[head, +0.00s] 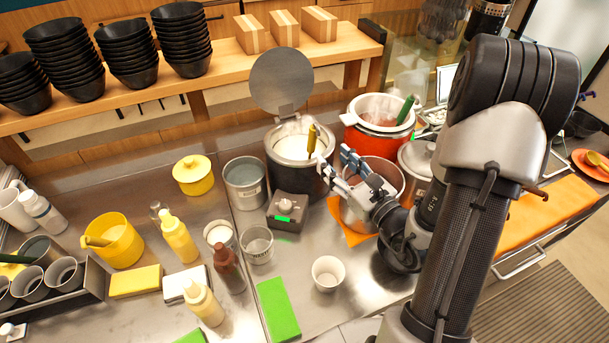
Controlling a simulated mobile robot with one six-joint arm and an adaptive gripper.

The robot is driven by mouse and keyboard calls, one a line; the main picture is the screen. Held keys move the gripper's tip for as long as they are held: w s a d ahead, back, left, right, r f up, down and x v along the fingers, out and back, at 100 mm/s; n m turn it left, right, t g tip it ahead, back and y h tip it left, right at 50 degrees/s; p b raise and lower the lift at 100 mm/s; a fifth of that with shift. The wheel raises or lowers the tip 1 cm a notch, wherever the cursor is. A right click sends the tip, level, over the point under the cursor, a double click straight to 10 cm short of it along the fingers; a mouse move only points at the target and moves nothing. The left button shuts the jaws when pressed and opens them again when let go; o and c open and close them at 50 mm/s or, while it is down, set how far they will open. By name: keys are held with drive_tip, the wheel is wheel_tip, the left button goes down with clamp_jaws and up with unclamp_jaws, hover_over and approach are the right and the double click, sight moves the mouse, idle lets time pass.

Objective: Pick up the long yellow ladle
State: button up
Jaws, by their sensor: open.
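A long yellow ladle handle (312,139) sticks up out of the dark round cooker (274,158) in the middle of the counter. The ladle's lower end is hidden inside the cooker, which holds something white and steaming. My gripper (333,160) is open and empty, its fingers pointing up and left. In the picture its fingertips lie just right of and below the yellow handle. Whether they touch it cannot be told from this view.
A steel pot (388,167) stands under and behind my gripper. A red pot (377,141) with a green handle is behind it. A white cup (327,272), a grey canister (245,180) and several sauce bottles stand on the counter. The cooker's lid (281,78) is raised.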

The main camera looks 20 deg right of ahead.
sight(316, 140)
drive_tip(key=w+b, duration=0.1)
drive_tip(key=w, duration=0.1)
drive_tip(key=w+a+b, duration=0.1)
drive_tip(key=w, duration=0.1)
drive_tip(key=shift+w+a, duration=0.1)
drive_tip(key=shift+w, duration=0.3)
drive_tip(key=shift+w+a+r+b, duration=0.15)
drive_tip(key=shift+w+b, duration=0.1)
drive_tip(key=shift+w, duration=1.25)
drive_tip(key=shift+w+a+r+b, duration=0.1)
drive_tip(key=shift+w+b, duration=0.1)
drive_tip(key=shift+w, duration=1.25)
clamp_jaws()
